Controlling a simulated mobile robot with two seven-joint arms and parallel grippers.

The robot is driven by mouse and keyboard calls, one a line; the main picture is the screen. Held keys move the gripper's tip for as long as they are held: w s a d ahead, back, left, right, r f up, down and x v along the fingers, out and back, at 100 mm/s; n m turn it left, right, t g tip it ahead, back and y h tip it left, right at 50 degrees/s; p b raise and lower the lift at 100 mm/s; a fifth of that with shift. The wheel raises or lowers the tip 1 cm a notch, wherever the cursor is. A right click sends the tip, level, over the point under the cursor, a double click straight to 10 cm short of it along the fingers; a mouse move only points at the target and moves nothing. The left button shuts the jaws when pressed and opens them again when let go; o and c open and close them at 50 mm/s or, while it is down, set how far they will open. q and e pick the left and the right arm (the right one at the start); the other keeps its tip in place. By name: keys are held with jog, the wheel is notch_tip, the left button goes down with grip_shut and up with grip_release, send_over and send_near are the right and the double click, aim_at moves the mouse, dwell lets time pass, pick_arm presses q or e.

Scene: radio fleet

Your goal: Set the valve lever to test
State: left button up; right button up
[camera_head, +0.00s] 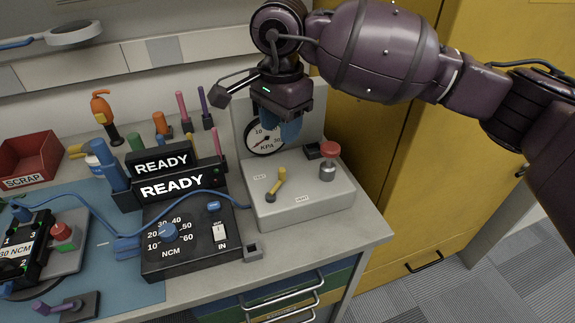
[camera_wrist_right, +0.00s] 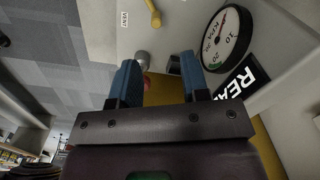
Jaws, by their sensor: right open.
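The valve lever (camera_head: 278,183) is a short yellow handle on a dark pivot, on top of a light grey box (camera_head: 315,205). It leans up and slightly right from its pivot. A small label (camera_head: 260,177), too small to read surely, is left of it; a VENT label (camera_head: 302,199) is at its front right. My right gripper (camera_head: 280,130) is open and empty, fingers down, above and behind the lever, in front of the gauge. In the right wrist view the lever (camera_wrist_right: 153,13) shows at the top, beyond the open fingers. My left gripper is not in view.
A KPA gauge (camera_head: 262,139) stands on the box's back panel. A red-capped knob (camera_head: 329,149) rises right of the lever. A black READY unit (camera_head: 180,186) and a torque dial box (camera_head: 188,240) stand left. Yellow cabinets (camera_head: 425,180) are at right.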

aim_at(282, 169)
jog(key=shift+s+d+f+n, duration=0.1)
jog(key=shift+s+f+n, duration=0.1)
jog(key=shift+n, duration=0.1)
notch_tip(282, 169, down, 9)
jog(key=shift+r+b, duration=0.1)
jog(key=shift+b, duration=0.65)
jog(key=shift+f, duration=0.8)
jog(key=shift+c, duration=0.4)
